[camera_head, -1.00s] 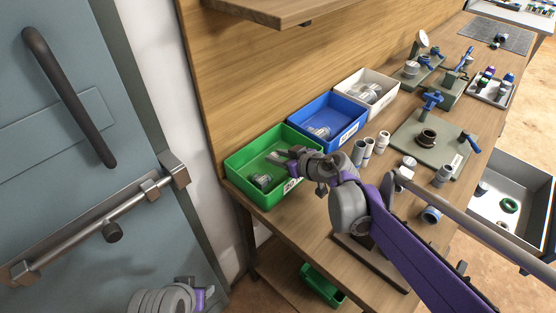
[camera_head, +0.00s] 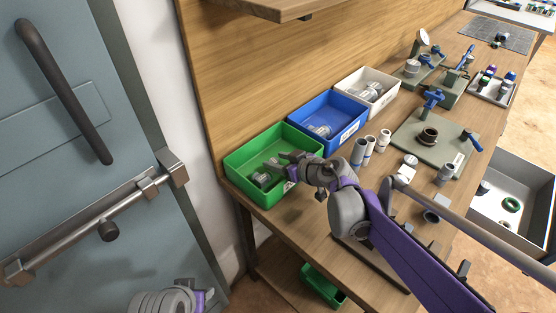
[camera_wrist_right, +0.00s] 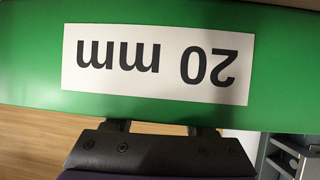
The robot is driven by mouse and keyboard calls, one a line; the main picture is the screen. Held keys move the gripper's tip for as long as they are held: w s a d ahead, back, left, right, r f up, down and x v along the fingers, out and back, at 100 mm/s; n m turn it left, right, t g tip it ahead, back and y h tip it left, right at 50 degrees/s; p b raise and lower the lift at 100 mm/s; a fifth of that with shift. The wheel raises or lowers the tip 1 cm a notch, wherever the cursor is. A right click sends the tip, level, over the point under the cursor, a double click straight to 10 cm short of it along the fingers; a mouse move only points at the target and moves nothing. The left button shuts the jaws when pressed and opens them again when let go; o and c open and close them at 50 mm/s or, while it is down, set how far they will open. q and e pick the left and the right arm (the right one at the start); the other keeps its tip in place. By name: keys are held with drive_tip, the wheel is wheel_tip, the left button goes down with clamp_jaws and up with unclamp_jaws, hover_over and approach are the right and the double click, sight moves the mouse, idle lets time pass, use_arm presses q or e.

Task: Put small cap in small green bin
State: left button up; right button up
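A green bin (camera_head: 236,163) labelled 20 mm stands at the near left end of the bench and holds grey fittings (camera_head: 263,180). A smaller-looking green bin (camera_head: 322,286) sits on the lower shelf. My right gripper (camera_head: 281,160) reaches over the bench bin's front right side, with its fingers at the bin's inside. In the right wrist view the finger bases stand apart and the bin's front wall (camera_wrist_right: 30,50) hides the fingertips. I cannot make out a small cap for certain among the grey pieces. Only a part of my left arm shows at the bottom, without its fingers.
A blue bin (camera_head: 300,117) and a white bin (camera_head: 391,103) with fittings stand behind the green one. Pale cylinders (camera_head: 359,152) stand nearby. A green-grey fixture plate (camera_head: 408,148) is further right. A grey door (camera_head: 75,190) is at left.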

drive_tip(key=shift+o, duration=0.3)
drive_tip(key=shift+r, duration=0.1)
drive_tip(key=shift+r, duration=0.2)
drive_tip(key=shift+r+p, duration=0.55)
drive_tip(key=shift+p, duration=0.15)
drive_tip(key=v, duration=1.1)
drive_tip(key=shift+s+d+p, duration=0.35)
drive_tip(key=shift+s, duration=0.05)
